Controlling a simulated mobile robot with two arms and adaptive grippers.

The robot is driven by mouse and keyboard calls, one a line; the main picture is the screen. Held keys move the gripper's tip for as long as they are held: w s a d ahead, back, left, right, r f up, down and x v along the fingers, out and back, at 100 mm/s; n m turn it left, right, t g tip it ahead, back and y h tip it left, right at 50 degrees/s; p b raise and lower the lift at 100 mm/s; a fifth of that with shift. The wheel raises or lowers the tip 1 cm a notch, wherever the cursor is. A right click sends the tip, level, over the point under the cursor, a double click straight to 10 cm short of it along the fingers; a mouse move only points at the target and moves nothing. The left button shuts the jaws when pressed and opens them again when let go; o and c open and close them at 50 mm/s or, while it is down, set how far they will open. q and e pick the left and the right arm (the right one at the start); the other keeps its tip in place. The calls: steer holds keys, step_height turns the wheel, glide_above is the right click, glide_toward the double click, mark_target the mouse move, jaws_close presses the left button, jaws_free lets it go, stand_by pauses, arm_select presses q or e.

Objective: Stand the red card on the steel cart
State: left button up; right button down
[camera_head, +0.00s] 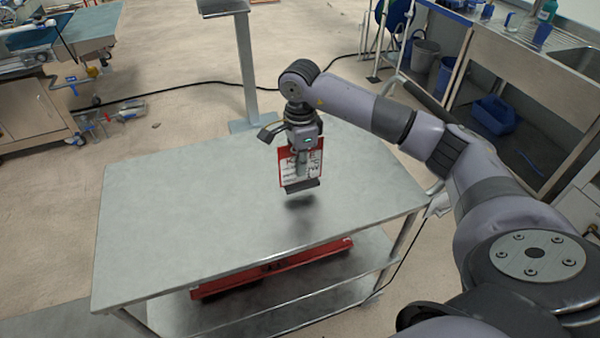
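The red card (284,173) has a white printed face and a dark foot along its lower edge. It is upright in my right gripper (301,168), over the right half of the steel cart (170,215). The gripper points down and its fingers appear shut on the card, covering part of its face. A dark shadow lies on the cart top just below the foot, with a small gap, so the card looks held slightly above the surface. My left gripper is not in view.
The cart top is otherwise bare, with wide free room to the left. A red object (270,270) lies on the cart's lower shelf. A grey post (247,70) stands behind the cart. A sink bench (500,40) with a blue bin (495,113) below is at right.

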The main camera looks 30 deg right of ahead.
mark_target(300, 181)
step_height(300, 181, down, 3)
steer(key=shift+f, duration=0.15)
steer(key=shift+f, duration=0.2)
steer(key=c, duration=1.8)
jaws_free()
steer(key=shift+r, duration=0.1)
